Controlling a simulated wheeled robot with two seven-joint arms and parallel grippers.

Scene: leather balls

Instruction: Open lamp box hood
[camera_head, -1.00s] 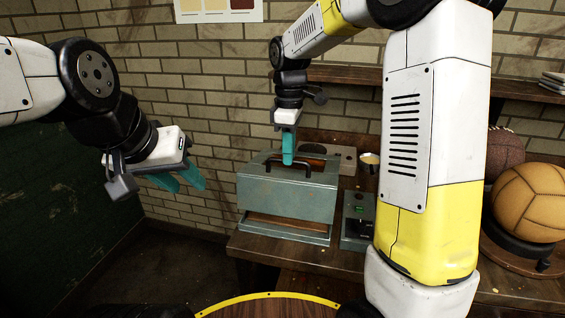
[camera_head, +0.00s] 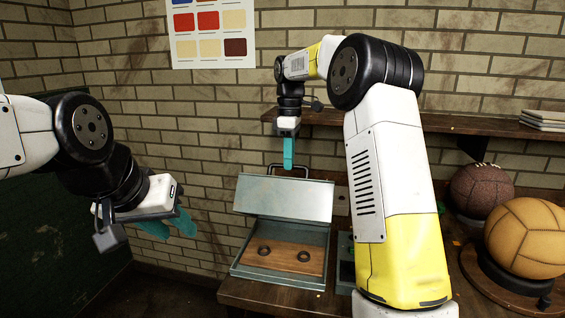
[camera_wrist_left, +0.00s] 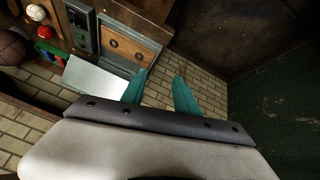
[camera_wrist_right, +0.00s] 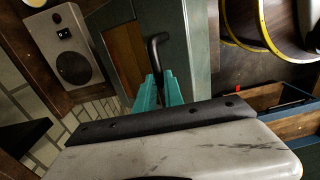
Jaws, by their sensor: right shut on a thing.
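The lamp box (camera_head: 262,278) is a teal metal box on the wooden bench. Its hood (camera_head: 284,200) is raised and tilted back, showing a wooden panel (camera_head: 285,260) with two dark rings inside. My right gripper (camera_head: 288,167) is shut on the hood's black handle (camera_head: 306,169) at the hood's raised edge. The right wrist view shows the handle (camera_wrist_right: 156,45) running down to the shut teal fingers (camera_wrist_right: 158,92). My left gripper (camera_head: 168,228) is open and empty, left of the box. The left wrist view shows its spread fingers (camera_wrist_left: 160,92) and the hood (camera_wrist_left: 95,78).
A device (camera_head: 345,262) stands close to the right of the box, partly hidden by my right arm. An orange ball (camera_head: 527,238) and a brown ball (camera_head: 481,190) sit further right. A shelf (camera_head: 440,123) runs along the brick wall behind.

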